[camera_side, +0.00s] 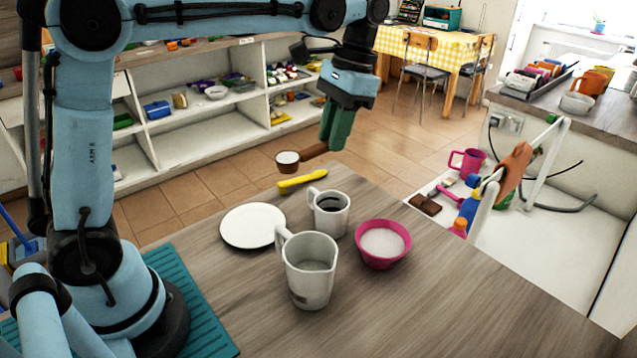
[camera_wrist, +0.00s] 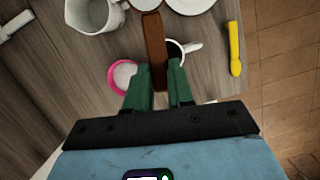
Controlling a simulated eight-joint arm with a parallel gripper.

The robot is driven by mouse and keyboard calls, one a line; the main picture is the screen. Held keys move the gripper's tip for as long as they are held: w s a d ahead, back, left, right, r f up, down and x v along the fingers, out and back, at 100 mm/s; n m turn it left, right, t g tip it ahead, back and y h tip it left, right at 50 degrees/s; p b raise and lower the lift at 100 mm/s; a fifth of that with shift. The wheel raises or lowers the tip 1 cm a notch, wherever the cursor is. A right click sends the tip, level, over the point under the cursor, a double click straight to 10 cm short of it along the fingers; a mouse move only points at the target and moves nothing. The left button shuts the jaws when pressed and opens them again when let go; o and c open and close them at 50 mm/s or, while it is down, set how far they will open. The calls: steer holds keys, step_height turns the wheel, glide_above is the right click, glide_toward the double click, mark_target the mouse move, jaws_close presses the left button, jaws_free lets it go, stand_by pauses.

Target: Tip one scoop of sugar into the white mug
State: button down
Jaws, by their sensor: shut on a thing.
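My gripper (camera_side: 335,143) is shut on the brown handle of a scoop (camera_side: 315,151). The scoop's cup holds white sugar (camera_side: 287,156), looks about level and is held in the air above the table's far side. The white mug (camera_side: 319,201) stands upright below and in front of it, with dark contents. A pink bowl of sugar (camera_side: 383,243) stands right of the mug. In the wrist view the scoop handle (camera_wrist: 153,45) runs up between my green fingers (camera_wrist: 160,88) and partly hides the mug (camera_wrist: 193,47); the pink bowl (camera_wrist: 114,84) is left of it.
A white jug (camera_side: 309,275) stands in front of the mug. A white plate (camera_side: 252,226) lies left of the mug, and a yellow utensil (camera_side: 302,180) lies behind it. The table's right front is clear. A white rack (camera_side: 483,206) with bottles stands beyond the table's right edge.

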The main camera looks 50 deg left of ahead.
steer(key=w+d+r+m+y, duration=0.1)
steer(key=w+d+m, duration=0.4)
steer(key=w, duration=0.3)
steer(key=shift+w+t, duration=0.3)
steer(key=shift+w, duration=0.1)
steer(key=s+a+r+t+h, duration=0.1)
steer(key=s+r+t+h, duration=0.1)
steer(key=t, duration=0.1)
steer(key=s+a+r+t+h, duration=0.2)
steer(key=t+h, duration=0.1)
steer(key=t, duration=0.1)
steer(key=s+a+r+t+h, duration=0.2)
steer(key=s+t, duration=0.1)
steer(key=t, duration=0.1)
steer(key=shift+r+h, duration=0.1)
steer(key=shift+h, duration=0.2)
steer(key=s+a+f+t+h, duration=0.4)
steer(key=s+a+t+h, duration=0.1)
steer(key=t, duration=0.4)
steer(key=shift+s+h, duration=0.6)
steer(key=shift+s, duration=0.6)
